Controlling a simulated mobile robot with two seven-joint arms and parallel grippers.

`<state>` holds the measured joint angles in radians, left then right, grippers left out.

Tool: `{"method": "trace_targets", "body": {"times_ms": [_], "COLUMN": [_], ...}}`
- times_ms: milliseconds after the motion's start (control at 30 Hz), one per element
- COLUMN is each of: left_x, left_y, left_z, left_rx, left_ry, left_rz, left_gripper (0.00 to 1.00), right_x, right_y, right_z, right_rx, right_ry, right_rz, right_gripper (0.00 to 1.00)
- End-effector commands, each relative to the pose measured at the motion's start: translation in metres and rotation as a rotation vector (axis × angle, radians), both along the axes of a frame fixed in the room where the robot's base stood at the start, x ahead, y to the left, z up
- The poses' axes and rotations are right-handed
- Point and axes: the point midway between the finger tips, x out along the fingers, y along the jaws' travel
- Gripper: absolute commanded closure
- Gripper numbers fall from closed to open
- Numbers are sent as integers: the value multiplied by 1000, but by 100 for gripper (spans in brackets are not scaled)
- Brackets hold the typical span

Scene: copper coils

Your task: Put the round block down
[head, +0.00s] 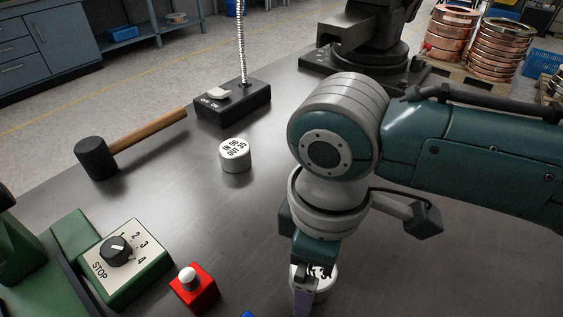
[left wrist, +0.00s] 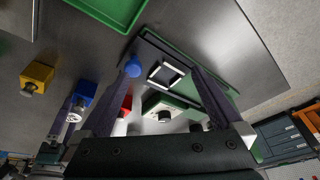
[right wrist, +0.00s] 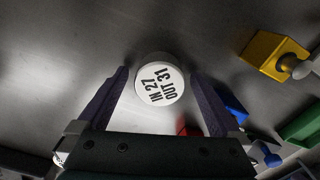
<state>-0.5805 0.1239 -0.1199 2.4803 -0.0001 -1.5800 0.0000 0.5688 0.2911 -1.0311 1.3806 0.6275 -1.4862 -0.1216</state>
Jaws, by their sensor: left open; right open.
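A white round block marked IN 27 OUT 31 (right wrist: 160,84) stands between the spread fingers of my right gripper (right wrist: 157,74), with a gap on each side. In the head view the same block (head: 325,284) is partly hidden behind my right gripper (head: 306,286), and it appears to stand on the dark metal table. A second white round block, marked IN 96 OUT 35 (head: 235,155), stands upright on the table to the left of my right arm. My left gripper (left wrist: 166,62) is open and empty in the left wrist view; the head view does not show it.
A mallet (head: 97,158) and a black switch box (head: 232,105) lie at the back. A green dial box (head: 125,258) and a red button box (head: 194,288) stand at front left. A yellow box (right wrist: 272,52) is right of the block. A vise (head: 355,35) stands behind.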

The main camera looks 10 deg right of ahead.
Motion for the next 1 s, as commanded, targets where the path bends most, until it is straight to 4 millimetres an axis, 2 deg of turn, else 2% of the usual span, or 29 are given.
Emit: {"method": "trace_targets", "body": {"times_ms": [167,400,600,800,1000], "left_x": [0,0,0,0,0], "left_y": [-1,-2,-2,-2,0], "left_z": [7,25,33,36,36], "left_rx": [-5,-9,-8,-7,-2], "left_ry": [0,-1,-1,0,-1], "left_rz": [4,5,6,5,2], "left_gripper": [0,0,0,0,0], "right_x": [1,1,1,0,-8], "right_y": [0,0,1,0,8], "right_z": [16,70,107,123,119], "right_rx": [2,2,2,0,36], "right_ry": [-1,-4,-3,0,-2], "right_rz": [1,2,1,-1,-7], "right_gripper": [0,0,0,0,0]}}
